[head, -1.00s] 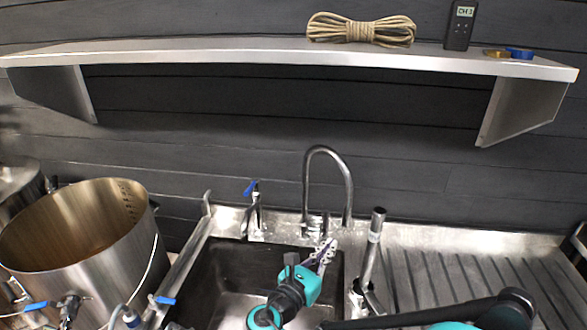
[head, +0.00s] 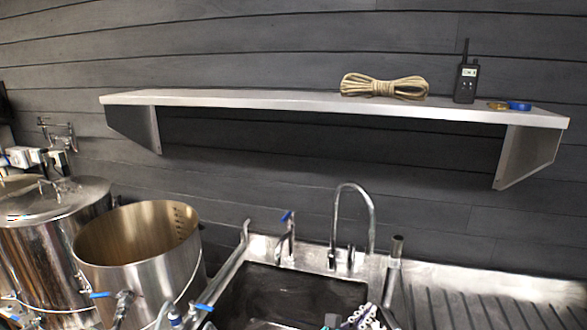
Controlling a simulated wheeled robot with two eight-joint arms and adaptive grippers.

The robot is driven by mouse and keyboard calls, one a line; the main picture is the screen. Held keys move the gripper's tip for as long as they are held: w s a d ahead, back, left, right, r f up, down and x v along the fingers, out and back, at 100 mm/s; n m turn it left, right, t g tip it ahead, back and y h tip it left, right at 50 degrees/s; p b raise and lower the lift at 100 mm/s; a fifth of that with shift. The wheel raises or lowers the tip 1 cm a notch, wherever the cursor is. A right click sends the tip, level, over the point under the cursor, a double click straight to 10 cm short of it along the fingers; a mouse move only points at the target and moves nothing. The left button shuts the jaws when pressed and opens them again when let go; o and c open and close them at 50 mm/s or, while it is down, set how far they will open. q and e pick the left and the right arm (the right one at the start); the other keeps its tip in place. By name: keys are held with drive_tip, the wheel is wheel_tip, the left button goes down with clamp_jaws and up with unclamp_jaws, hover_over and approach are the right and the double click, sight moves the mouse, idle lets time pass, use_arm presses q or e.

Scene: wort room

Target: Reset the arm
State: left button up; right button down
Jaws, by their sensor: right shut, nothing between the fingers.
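My right gripper (head: 364,318) shows at the bottom edge of the head view, in front of the sink (head: 290,292). Only its pale fingers and a dark part behind them are in the picture; the rest of the arm is cut off below. The fingers are closed with nothing visible between them. It is apart from the gooseneck tap (head: 372,222), which stands behind the sink. My left gripper is not in the picture.
A wall shelf (head: 250,100) holds a rope coil (head: 383,87), a black radio (head: 466,82) and a blue cap (head: 519,106). An open steel pot (head: 150,280) stands left of the sink, beside a lidded vessel (head: 50,245). A ribbed drainboard (head: 480,308) lies right.

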drive_tip(key=s+d+f+m+g+y, duration=0.5)
drive_tip(key=s+d+f+m, duration=0.15)
drive_tip(key=m, duration=0.45)
drive_tip(key=s+a+f+m+y, duration=0.1)
drive_tip(key=s+a+m+y, duration=0.1)
drive_tip(key=m, duration=0.5)
drive_tip(key=s+a+f+m+y, duration=0.1)
drive_tip(key=s+a+m+y, duration=0.2)
drive_tip(key=s+m, duration=0.4)
drive_tip(key=shift+s+a+m+g+y, duration=0.15)
drive_tip(key=shift+a+m+g+y, duration=0.15)
drive_tip(key=shift+m+y, duration=0.5)
